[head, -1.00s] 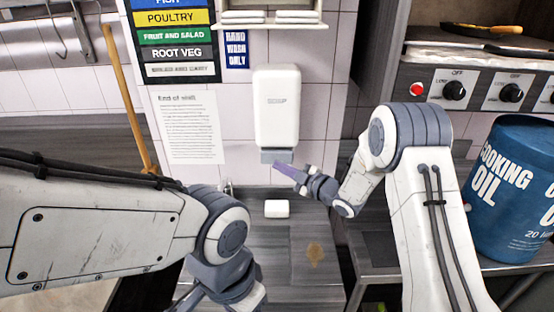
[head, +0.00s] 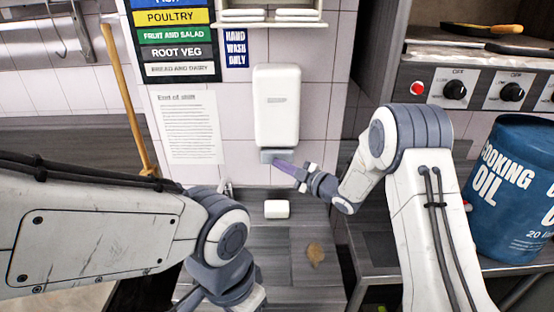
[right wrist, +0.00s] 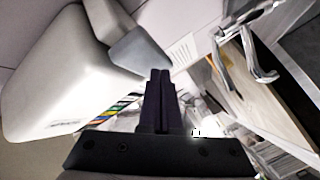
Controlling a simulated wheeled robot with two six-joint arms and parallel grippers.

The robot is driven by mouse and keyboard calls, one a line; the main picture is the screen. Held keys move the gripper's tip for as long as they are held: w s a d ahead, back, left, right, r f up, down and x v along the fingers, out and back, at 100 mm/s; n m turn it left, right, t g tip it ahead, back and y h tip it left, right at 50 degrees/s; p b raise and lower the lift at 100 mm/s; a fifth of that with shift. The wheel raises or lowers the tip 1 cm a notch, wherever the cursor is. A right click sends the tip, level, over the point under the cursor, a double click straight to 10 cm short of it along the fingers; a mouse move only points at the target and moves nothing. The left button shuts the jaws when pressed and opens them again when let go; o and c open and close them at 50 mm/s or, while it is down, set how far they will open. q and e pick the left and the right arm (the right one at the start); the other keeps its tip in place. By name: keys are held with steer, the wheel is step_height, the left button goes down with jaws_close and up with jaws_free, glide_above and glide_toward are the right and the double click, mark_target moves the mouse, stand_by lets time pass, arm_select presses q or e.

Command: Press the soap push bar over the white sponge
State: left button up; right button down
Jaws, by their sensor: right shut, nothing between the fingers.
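The white soap dispenser (head: 277,105) hangs on the tiled wall. Its grey push bar (head: 277,155) is at the bottom and also shows in the right wrist view (right wrist: 138,48). The white sponge (head: 277,209) lies on the grey surface below the bar. My right gripper (head: 281,165) is shut and empty, its fingertips at the bar's lower edge; I cannot tell whether they touch it. In the right wrist view its dark fingers (right wrist: 160,75) end close beside the bar. My left arm is at the lower left, its gripper out of view.
A blue cooking oil drum (head: 510,185) stands at the right, below a cooker panel (head: 480,88). A paper notice (head: 188,128) is on the wall left of the dispenser. A brown mark (head: 315,254) is on the surface, right of and nearer than the sponge.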

steer(key=shift+w, duration=0.7)
stand_by(0.5)
steer(key=shift+s+b, duration=0.6)
steer(key=shift+s, duration=0.55)
steer(key=shift+s+b, duration=0.85)
steer(key=shift+s, duration=1.7)
